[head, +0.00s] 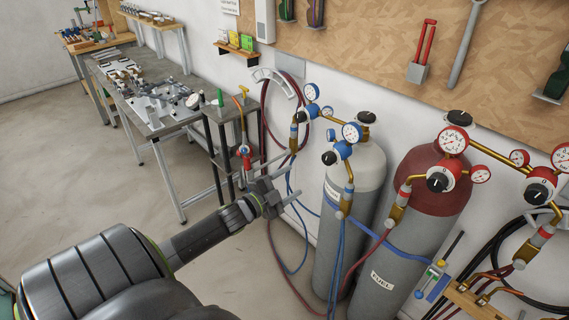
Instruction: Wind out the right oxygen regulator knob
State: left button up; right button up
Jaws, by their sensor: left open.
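Two blue-bodied regulators with white dials sit above the grey-white cylinder (356,185). The right one (345,149) has a black knob (329,158) facing left and toward me. The left one has its own black knob (301,116), higher and farther back. My left gripper (291,177) is open and empty, with its fingers apart. In the picture it lies left of and below the right blue regulator's knob, touching neither knob. My right gripper is not in view.
A red-topped cylinder (436,175) with red regulators (437,182) stands to the right. Hoses hang around the cylinders, and a blue strap (405,246) crosses them. A metal workbench (152,102) and a small stand (222,125) are to the left. Open floor lies between.

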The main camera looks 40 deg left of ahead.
pick_arm(q)
jog(key=shift+s, duration=0.7)
jog(key=shift+a, duration=0.1)
jog(key=s+a+f+n+g+y+b, duration=0.1)
jog(key=s+f+n+g+b, duration=0.3)
jog(key=f, duration=0.8)
jog(key=s+a+f+n+g+y+p, duration=0.15)
jog(key=s+f, duration=0.35)
jog(key=f, duration=0.6)
jog(key=s+f+n+g+y+b, duration=0.25)
jog(key=s+f, duration=0.25)
jog(key=f, duration=0.7)
jog(key=s+d+f+n+g+b, duration=0.1)
jog(key=s+d+f+g, duration=0.2)
jog(key=s+d+f, duration=0.2)
jog(key=s+d+f+n+g+h+b, duration=0.1)
jog(key=s+d+f+n+g+b, duration=0.1)
jog(key=s+d+f, duration=0.4)
jog(key=s+d+f+n+g+h+b, duration=0.1)
jog(key=s+d+f+g, duration=0.2)
jog(key=s+f, duration=0.9)
jog(key=s+d, duration=0.3)
jog(key=s, duration=0.3)
jog(key=shift+f+g, duration=0.35)
jog(key=shift+g, duration=0.05)
